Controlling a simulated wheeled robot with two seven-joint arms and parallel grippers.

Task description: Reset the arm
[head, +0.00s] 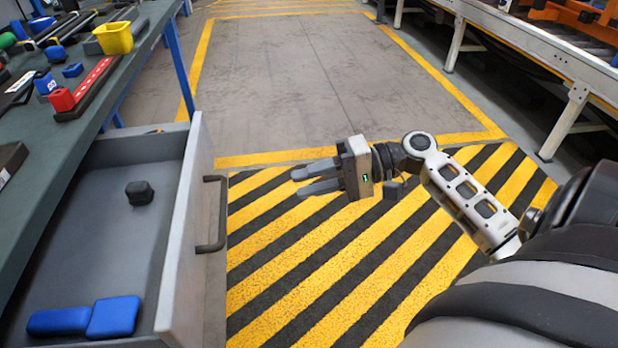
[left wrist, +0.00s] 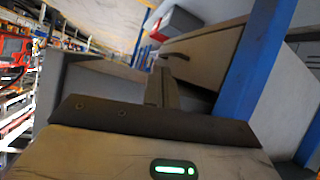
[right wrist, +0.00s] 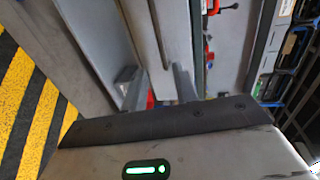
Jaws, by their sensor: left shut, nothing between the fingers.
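My right gripper (head: 298,183) is open and empty over the striped floor, to the right of the open drawer. Its fingers point left toward the drawer front (head: 190,240) and do not touch the handle (head: 213,215). In the right wrist view its two fingers (right wrist: 154,76) stand apart with nothing held. My left gripper is outside the head view. In the left wrist view its fingers (left wrist: 160,84) are together and empty, with a grey drawer front and a blue post (left wrist: 260,60) beyond.
The drawer holds a dark block (head: 139,192) and blue pieces (head: 85,318). The workbench (head: 60,150) on the left carries a yellow bin (head: 114,38) and several small parts. A conveyor (head: 530,40) stands at the right. The floor between is clear.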

